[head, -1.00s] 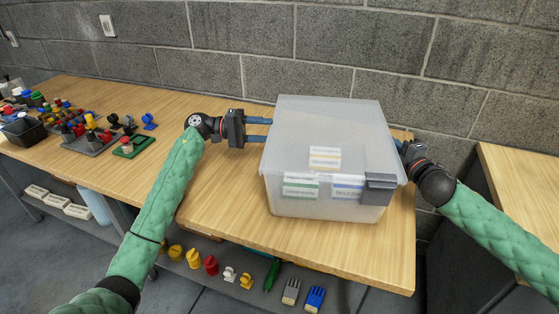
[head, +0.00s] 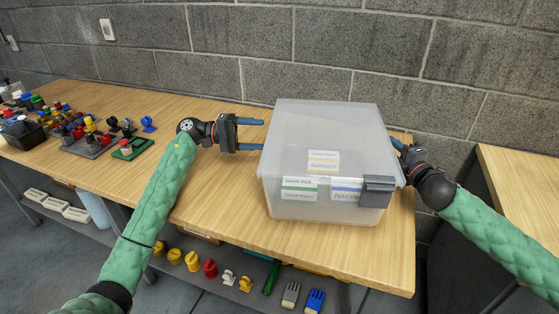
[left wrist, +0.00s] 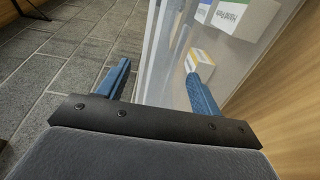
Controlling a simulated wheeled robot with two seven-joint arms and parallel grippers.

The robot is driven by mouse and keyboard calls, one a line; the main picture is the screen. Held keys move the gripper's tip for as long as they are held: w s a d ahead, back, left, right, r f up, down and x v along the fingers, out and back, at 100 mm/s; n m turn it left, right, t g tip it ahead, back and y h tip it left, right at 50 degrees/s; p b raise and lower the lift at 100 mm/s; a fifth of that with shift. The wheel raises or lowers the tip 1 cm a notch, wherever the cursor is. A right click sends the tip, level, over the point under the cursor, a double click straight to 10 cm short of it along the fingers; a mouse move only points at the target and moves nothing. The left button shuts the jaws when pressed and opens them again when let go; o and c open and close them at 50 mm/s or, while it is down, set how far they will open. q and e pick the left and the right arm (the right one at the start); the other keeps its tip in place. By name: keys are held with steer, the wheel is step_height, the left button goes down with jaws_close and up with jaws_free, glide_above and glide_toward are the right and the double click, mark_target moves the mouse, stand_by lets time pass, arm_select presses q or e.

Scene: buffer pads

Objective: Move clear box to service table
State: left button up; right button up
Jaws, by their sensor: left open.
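The clear box (head: 320,128), a translucent lidded bin with white labels on its front and a grey latch, rests upright on the wooden table. It also shows in the left wrist view (left wrist: 222,62). My right gripper (head: 397,143) is at the box's right side; one blue finger shows and the rest is hidden. I cannot tell whether it touches the box.
The wooden table (head: 225,195) has clear room left of the box. Small coloured parts (head: 85,135) and a black bin (head: 22,133) stand at its far left. A second wooden table (head: 515,190) is at the right, across a gap.

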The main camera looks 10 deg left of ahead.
arm_select(q)
steer(key=shift+a+r, duration=0.2)
steer(key=shift+a, duration=1.3)
steer(key=shift+a+r, duration=0.2)
steer(key=shift+a, duration=1.25)
arm_select(e)
steer(key=v, duration=1.1)
steer(key=shift+s+f, duration=0.15)
steer(key=shift+s, duration=0.1)
steer(key=shift+a, duration=0.1)
steer(key=shift+f, duration=0.1)
